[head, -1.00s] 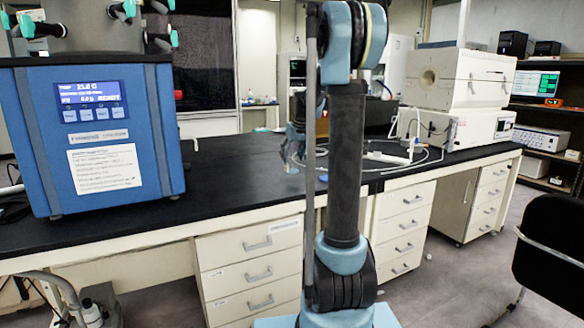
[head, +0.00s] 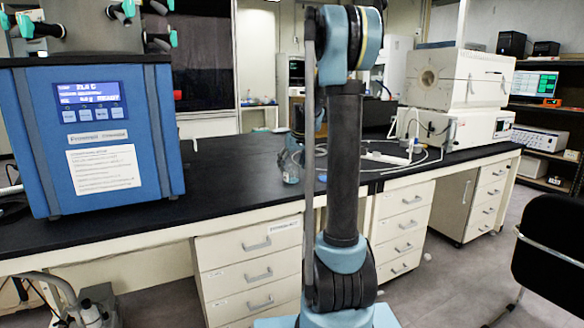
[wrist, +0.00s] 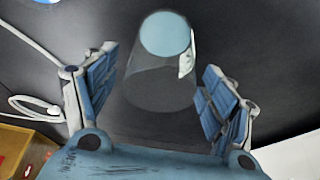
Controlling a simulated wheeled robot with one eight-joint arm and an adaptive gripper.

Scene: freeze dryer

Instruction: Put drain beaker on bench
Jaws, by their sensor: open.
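The drain beaker (wrist: 155,88) is a clear cylinder with a pale blue disc at one end. In the wrist view it lies between the two spread fingers of my gripper (wrist: 155,100), with a gap visible on the left; contact on the right is hard to judge. My gripper is open. In the head view my gripper (head: 291,166) is low over the black bench (head: 235,175), just left of my arm column, which hides part of it. The beaker there is small and blends with the gripper, so whether its base rests on the bench cannot be told.
A blue freeze dryer (head: 150,130) with a lit display stands on the bench at left. A white furnace (head: 460,78) sits at the back right. A white tube (head: 430,160) lies on the bench right of my gripper. The bench between dryer and gripper is clear.

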